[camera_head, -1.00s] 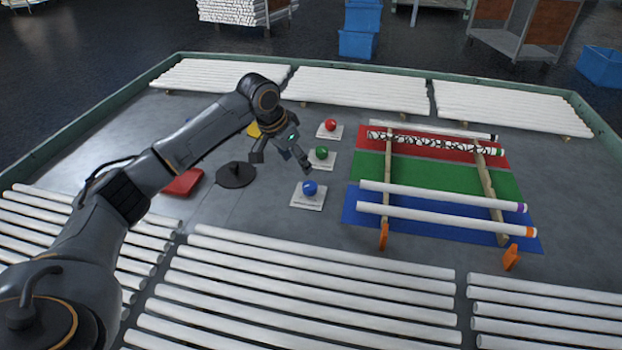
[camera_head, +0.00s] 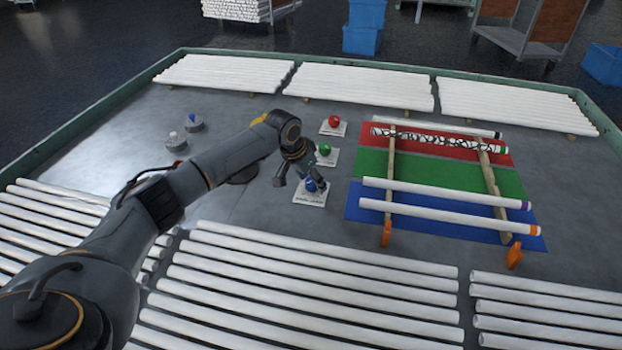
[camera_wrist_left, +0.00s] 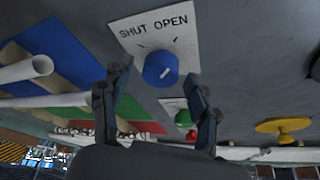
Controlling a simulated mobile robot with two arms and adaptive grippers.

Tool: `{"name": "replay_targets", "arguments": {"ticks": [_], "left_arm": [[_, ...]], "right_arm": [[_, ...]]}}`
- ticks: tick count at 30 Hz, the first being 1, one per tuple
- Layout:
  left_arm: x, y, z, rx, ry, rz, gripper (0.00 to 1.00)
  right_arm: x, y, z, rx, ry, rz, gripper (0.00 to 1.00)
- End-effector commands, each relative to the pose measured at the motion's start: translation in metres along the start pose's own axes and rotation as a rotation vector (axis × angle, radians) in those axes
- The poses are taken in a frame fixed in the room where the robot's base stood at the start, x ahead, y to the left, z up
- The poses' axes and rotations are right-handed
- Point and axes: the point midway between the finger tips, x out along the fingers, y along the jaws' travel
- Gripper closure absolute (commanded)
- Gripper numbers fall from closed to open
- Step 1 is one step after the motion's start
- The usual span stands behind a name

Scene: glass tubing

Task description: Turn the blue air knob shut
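The blue air knob (camera_head: 311,185) sits on a white plate (camera_head: 309,198) on the grey table, nearest of the three knobs in the row. In the left wrist view the blue knob (camera_wrist_left: 160,69) is in front of a plate (camera_wrist_left: 186,50) lettered SHUT and OPEN. Its short white mark slants toward the OPEN side. My left gripper (camera_head: 301,183) is over the plate, open and empty. In the wrist view its fingers (camera_wrist_left: 158,78) are spread to either side of the knob, apart from it. My right gripper is not in view.
A green knob (camera_head: 325,149) and a red knob (camera_head: 334,121) stand behind the blue one. Glass tubes (camera_head: 450,218) rest on wooden rails over coloured mats to the right. White tube rows (camera_head: 310,275) line the front. A yellow knob (camera_wrist_left: 283,126) shows in the wrist view.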

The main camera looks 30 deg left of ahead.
Motion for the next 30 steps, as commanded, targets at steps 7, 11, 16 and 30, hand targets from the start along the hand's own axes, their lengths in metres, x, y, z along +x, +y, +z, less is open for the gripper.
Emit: {"name": "replay_targets", "arguments": {"ticks": [7,11,16,30], "left_arm": [[0.0,0.0,0.0,0.0,0.0,0.0,0.91],[-0.001,0.0,0.0,-0.001,0.0,-0.001,0.93],[-0.002,0.001,0.0,-0.025,-0.002,-0.009,0.93],[-0.007,0.005,-0.002,-0.32,-0.005,-0.129,0.93]], "right_arm": [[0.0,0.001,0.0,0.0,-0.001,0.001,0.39],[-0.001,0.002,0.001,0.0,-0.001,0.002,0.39],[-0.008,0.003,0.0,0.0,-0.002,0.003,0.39],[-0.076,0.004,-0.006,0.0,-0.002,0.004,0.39]]}}
